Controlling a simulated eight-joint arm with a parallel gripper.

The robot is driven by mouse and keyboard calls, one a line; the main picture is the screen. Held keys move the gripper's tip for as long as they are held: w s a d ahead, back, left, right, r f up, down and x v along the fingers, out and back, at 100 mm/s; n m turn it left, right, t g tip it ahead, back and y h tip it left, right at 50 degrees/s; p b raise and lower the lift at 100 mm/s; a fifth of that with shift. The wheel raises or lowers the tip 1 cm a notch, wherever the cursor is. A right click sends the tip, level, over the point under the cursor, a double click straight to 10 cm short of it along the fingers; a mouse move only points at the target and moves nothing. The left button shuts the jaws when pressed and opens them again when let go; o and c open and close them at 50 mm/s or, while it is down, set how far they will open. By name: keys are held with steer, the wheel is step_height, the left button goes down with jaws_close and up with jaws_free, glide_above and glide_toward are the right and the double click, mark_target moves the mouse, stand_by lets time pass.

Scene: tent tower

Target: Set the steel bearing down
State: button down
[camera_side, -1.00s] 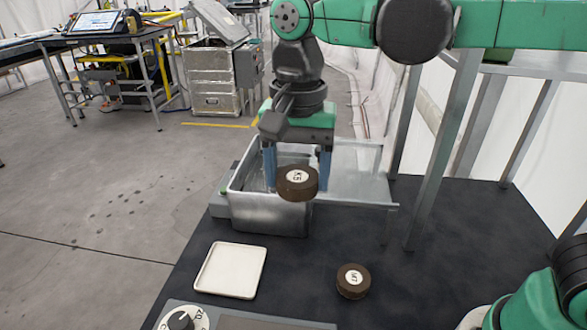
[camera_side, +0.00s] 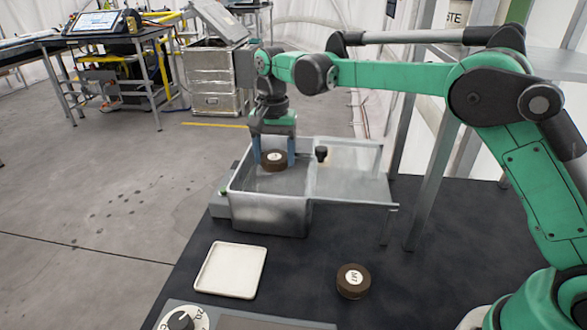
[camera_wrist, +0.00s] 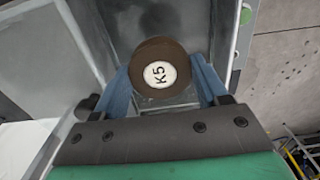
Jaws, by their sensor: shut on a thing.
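My gripper (camera_side: 274,163) is shut on a round brown disc (camera_side: 274,165) with a white label. In the wrist view the disc (camera_wrist: 160,55) reads "K5" and sits between the two blue fingers. No bare steel shows on it. The disc is at the open mouth of a metal tank (camera_side: 270,215); I cannot tell whether it is below the rim or touches the floor. A second brown disc (camera_side: 353,288) with a white label lies flat on the dark table, right of a white tray.
The empty square white tray (camera_side: 230,271) lies in front of the tank. A metal lid or shelf (camera_side: 355,172) extends right of the tank, with a small black knob (camera_side: 321,153). A dial (camera_side: 181,320) is at the front edge.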

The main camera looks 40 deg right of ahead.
step_height(320, 180, down, 7)
steer(key=shift+f, duration=0.2)
steer(key=shift+f, duration=0.2)
steer(key=shift+c, duration=0.2)
jaws_free()
